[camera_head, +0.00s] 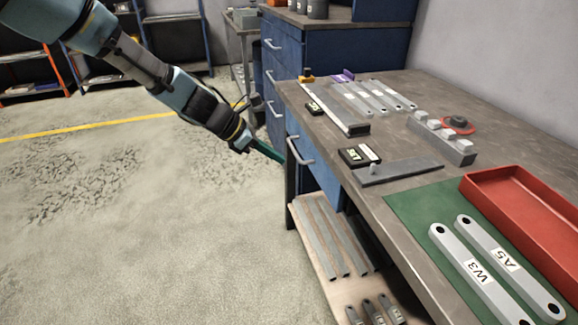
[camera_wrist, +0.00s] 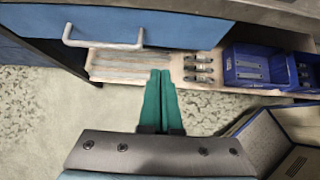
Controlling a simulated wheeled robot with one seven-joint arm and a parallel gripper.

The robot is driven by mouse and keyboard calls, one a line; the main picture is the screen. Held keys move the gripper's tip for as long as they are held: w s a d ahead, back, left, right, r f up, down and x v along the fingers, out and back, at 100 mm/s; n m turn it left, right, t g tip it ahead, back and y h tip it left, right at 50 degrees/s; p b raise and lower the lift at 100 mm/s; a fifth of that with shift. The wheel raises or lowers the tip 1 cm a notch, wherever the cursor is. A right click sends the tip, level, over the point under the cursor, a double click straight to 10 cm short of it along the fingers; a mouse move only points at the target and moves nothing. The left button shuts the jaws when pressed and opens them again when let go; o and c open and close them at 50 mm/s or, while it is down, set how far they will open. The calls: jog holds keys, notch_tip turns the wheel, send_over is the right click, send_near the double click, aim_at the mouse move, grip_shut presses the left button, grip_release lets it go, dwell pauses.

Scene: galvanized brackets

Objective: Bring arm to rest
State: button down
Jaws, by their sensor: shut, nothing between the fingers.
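My arm reaches in from the upper left in the head view. My gripper (camera_head: 282,160) has green fingers and is shut and empty. It is off the left edge of the workbench (camera_head: 300,100), close to the blue drawer (camera_head: 318,172) with its pale handle. In the wrist view the two green fingers of my gripper (camera_wrist: 160,75) lie together, pointing toward the lower shelf (camera_wrist: 120,76). The drawer handle (camera_wrist: 103,45) is to the left of the fingertips there. I cannot tell the exact gap to the drawer.
Brackets marked W3 (camera_head: 478,272) and A5 (camera_head: 508,262) lie on a green mat beside a red tray (camera_head: 470,188). Several bars lie farther back on the bench. Blue bins (camera_wrist: 245,68) stand on the lower shelf. The floor (camera_head: 150,230) at left is clear.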

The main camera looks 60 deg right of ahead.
jog(key=shift+v, duration=0.9)
jog(key=w+a+r+m+t+y, duration=0.2)
jog(key=w+a+m, duration=0.1)
jog(key=w+a, duration=0.8)
jog(key=w+a+r+m+t+y, duration=0.1)
jog(key=w+a+m+t, duration=0.2)
jog(key=w+a, duration=0.8)
jog(key=s+a+r+m+t+y+p, duration=0.1)
jog(key=s+a+r+m+y, duration=0.1)
jog(key=a, duration=1.5)
jog(key=s+a+r+m+t+y, duration=0.1)
jog(key=s+a+r+m, duration=0.2)
jog(key=a, duration=1.4)
jog(key=shift+s+r+y+p, duration=0.4)
jog(key=shift+s+r, duration=0.05)
jog(key=shift+s, duration=0.1)
